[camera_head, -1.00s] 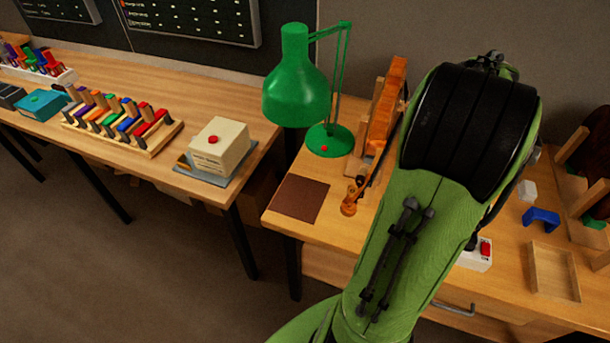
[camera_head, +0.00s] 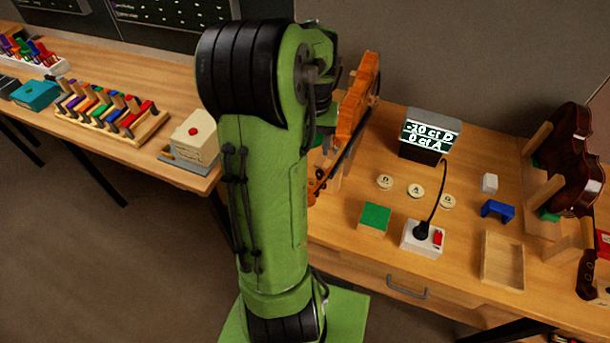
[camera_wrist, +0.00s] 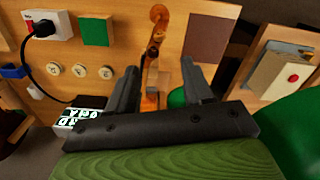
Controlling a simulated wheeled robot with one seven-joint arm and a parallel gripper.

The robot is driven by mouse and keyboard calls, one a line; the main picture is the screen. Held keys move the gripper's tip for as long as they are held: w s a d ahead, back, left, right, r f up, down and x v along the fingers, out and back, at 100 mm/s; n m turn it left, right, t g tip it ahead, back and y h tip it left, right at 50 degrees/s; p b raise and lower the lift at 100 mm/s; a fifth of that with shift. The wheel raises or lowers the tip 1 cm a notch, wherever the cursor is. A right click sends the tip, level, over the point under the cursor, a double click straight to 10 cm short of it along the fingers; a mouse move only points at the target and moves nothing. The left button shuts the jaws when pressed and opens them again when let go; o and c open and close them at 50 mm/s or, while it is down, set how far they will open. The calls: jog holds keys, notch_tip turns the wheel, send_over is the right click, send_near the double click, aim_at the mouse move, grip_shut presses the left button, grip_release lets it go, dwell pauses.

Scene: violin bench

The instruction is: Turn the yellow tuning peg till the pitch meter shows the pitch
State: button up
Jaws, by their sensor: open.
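The orange violin (camera_head: 357,105) stands on edge on the bench, partly behind my arm in the head view. Its scroll and neck (camera_wrist: 158,15) show in the wrist view, beyond and between my fingertips. My gripper (camera_wrist: 159,66) is open with nothing between its fingers that I can see it touch; it is hidden in the head view. I cannot make out the yellow tuning peg in either view. The pitch meter (camera_head: 429,135) is lit and reads "-20 ct D" and "0 ct A"; its screen also shows in the wrist view (camera_wrist: 80,118).
Three round lettered buttons (camera_head: 416,190), a green pad (camera_head: 375,217) and a white switch box (camera_head: 424,237) with a black cable lie right of the violin. A dark violin (camera_head: 572,160) stands far right.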

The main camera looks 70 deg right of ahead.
aim_at(312, 179)
notch_tip(312, 179, down, 13)
jog(key=shift+f, duration=0.1)
grip_shut()
jog(key=shift+d+f+b, duration=0.1)
jog(key=shift+b, duration=0.6)
jog(key=shift+n, duration=0.3)
grip_release()
notch_tip(312, 179, up, 16)
jog(key=p, duration=0.1)
dwell(1.2)
